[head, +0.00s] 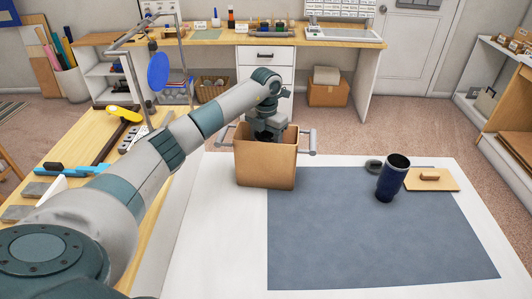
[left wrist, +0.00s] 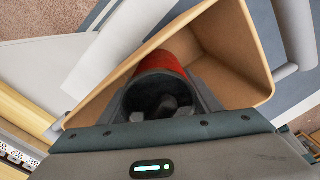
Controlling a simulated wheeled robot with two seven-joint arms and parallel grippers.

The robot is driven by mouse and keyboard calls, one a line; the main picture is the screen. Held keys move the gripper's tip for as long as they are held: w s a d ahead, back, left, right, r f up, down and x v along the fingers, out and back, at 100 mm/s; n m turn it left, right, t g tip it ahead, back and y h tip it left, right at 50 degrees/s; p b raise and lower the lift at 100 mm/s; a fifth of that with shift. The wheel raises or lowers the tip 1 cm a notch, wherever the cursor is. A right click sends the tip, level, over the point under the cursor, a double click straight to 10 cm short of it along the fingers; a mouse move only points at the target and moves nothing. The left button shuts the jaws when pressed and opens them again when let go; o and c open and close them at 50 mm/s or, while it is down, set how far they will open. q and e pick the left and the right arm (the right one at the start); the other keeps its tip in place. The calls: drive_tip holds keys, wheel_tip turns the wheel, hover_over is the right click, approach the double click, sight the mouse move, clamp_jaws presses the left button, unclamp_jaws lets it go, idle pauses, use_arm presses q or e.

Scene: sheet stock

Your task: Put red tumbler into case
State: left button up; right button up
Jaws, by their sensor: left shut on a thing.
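The case (head: 265,168) is an open tan box with grey bar handles on two sides, standing on the white table near its back left. My left gripper (head: 268,136) reaches down into its opening, and its fingertips are hidden behind the front wall in the head view. In the left wrist view, my left gripper (left wrist: 160,98) is shut on the red tumbler (left wrist: 166,62), with the dark open mouth toward the camera. The tumbler is inside the case opening (left wrist: 232,50). Whether it touches the case floor is hidden. My right gripper is not in view.
A dark blue tumbler (head: 393,179) stands on the blue-grey mat (head: 370,240), beside a small dark round item (head: 373,165) and a wooden board with a handle (head: 431,179). A wooden bench with tools (head: 110,145) is at left. The mat's front is clear.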

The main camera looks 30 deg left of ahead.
use_arm(q)
drive_tip(key=shift+f, duration=0.95)
drive_tip(key=shift+f, duration=0.15)
drive_tip(key=o, duration=1.7)
